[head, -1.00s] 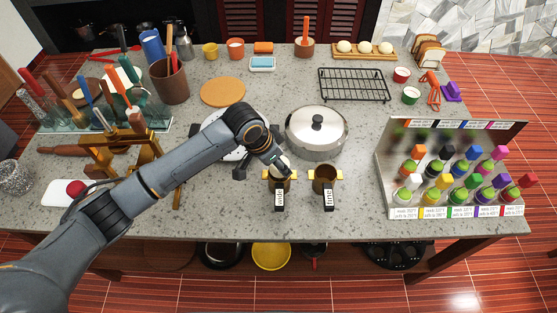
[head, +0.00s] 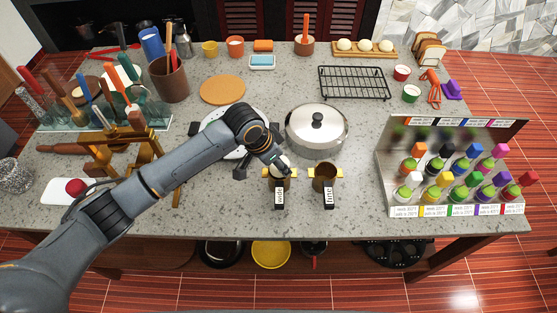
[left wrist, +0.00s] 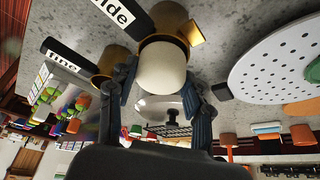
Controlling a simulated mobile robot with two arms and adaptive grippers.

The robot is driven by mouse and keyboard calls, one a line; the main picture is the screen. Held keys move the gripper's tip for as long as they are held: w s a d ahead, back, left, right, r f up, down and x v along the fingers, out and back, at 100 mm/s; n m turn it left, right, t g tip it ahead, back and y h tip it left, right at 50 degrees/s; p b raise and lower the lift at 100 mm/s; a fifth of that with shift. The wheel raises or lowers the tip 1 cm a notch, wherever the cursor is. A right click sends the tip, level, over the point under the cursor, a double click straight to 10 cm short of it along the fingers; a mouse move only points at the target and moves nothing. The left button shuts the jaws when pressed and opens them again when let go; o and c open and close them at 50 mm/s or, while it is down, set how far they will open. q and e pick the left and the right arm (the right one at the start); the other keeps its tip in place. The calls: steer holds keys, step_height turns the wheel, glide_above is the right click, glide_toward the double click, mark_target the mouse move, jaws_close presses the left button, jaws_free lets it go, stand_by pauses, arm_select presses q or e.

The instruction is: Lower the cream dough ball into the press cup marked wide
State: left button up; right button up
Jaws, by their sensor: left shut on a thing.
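The cream dough ball (left wrist: 162,68) is held between the two fingers of my left gripper (left wrist: 158,82) in the left wrist view. In the head view my left gripper (head: 281,166) is over the brass press cup marked wide (head: 279,185) and hides part of its mouth. In the left wrist view the wide cup (left wrist: 168,20) is right by the ball, which overlaps its rim. I cannot tell whether the ball touches the cup or has entered it. The press cup marked fine (head: 325,181) stands just to the right. My right gripper is not in view.
A lidded steel pot (head: 316,132) stands behind the cups, and a white perforated plate (left wrist: 285,62) is close by. A rack of coloured bottles (head: 455,175) is at the right. The counter in front of the cups (head: 300,222) is clear.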

arm_select(q)
steer(key=shift+f, duration=0.7)
steer(key=o, duration=1.3)
steer(key=shift+c, duration=0.2)
step_height(320, 180, up, 8)
steer(key=p, duration=0.8)
steer(key=shift+r, duration=0.1)
